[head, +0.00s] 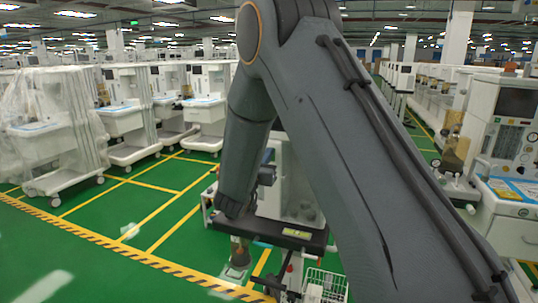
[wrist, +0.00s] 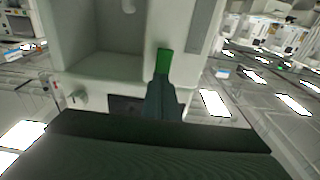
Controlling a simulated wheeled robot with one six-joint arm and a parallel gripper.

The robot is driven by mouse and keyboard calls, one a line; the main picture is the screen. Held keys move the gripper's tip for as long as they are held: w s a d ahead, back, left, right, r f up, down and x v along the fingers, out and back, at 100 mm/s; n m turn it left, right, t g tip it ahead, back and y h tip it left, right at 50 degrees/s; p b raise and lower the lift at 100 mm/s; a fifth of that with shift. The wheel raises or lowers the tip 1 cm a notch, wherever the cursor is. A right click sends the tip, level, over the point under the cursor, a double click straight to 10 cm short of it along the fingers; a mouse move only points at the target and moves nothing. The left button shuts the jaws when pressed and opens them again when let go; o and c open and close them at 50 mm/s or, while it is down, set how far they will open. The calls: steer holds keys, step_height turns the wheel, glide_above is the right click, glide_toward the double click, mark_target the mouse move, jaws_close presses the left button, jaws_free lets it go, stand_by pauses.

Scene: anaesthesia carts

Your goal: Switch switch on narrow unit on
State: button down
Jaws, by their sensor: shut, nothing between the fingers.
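The narrow unit (head: 301,185) is a pale upright cart with a dark shelf (head: 270,232), partly hidden behind my arm in the head view. In the wrist view a pale housing, apparently this unit (wrist: 112,66), fills the upper middle, with a recess and a dark panel (wrist: 128,104) below it. A small pale knob (wrist: 77,97) sticks out at its lower left; I cannot tell whether it is the switch. My gripper (wrist: 164,62) is shut and empty, its green tip in front of the housing. Whether it touches is unclear. The switch's state cannot be made out.
Plastic-wrapped carts (head: 50,125) and other white carts (head: 125,115) stand at the left. More equipment (head: 510,130) stands at the right. A wire basket (head: 325,285) is low by the unit. Green floor with yellow lines (head: 165,225) is clear at the front left.

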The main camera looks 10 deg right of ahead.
steer(key=s+a+r+b, duration=0.2)
steer(key=s+a, duration=0.4)
steer(key=s, duration=0.5)
steer(key=shift+a, duration=0.35)
steer(key=shift+d, duration=0.1)
steer(key=s+f+n+g+y, duration=0.2)
steer(key=f+g+y, duration=0.1)
steer(key=f+y, duration=0.25)
steer(key=s+f+n+g+y, duration=0.3)
steer(key=f+y, duration=0.2)
steer(key=f, duration=0.1)
steer(key=s+d+f+g, duration=0.2)
steer(key=s+g, duration=0.1)
steer(key=s, duration=0.4)
steer(key=s+d+f+n+g, duration=0.1)
steer(key=s+d+f+g, duration=0.1)
steer(key=s, duration=0.6)
steer(key=s+d+f+g, duration=0.2)
steer(key=s+d+g, duration=0.1)
steer(key=s, duration=0.4)
steer(key=shift+s+d+f+g, duration=0.25)
steer(key=shift+d+g, duration=0.15)
steer(key=shift+d, duration=0.2)
